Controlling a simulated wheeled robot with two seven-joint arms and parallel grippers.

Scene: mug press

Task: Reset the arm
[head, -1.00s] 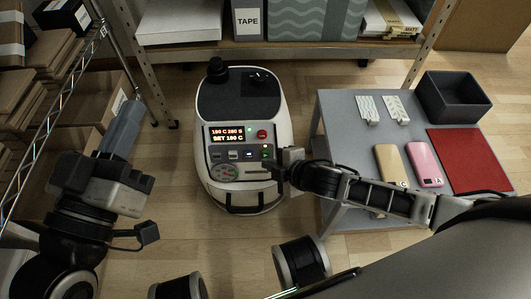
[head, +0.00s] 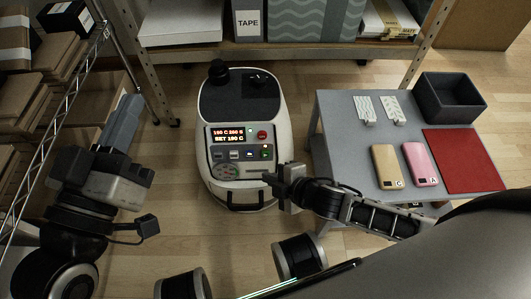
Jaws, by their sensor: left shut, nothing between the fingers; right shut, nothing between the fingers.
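My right arm reaches in from the right, and its gripper (head: 270,179) is shut and empty just in front of the lower right of the mug press (head: 243,135). I cannot tell whether it touches the press. The press is white and black with a lit display (head: 228,136), a red button and a small green-lit button. My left gripper (head: 130,108) is shut and empty at the left, pointing up the picture beside the wire rack, well apart from the press.
A grey side table (head: 345,130) at the right bears gold (head: 387,166) and pink (head: 421,164) phone-shaped items, two patterned white pieces, a red mat (head: 462,160) and a dark bin (head: 450,98). A wire rack with cardboard boxes stands left. Shelving spans the back. Floor shows around the press.

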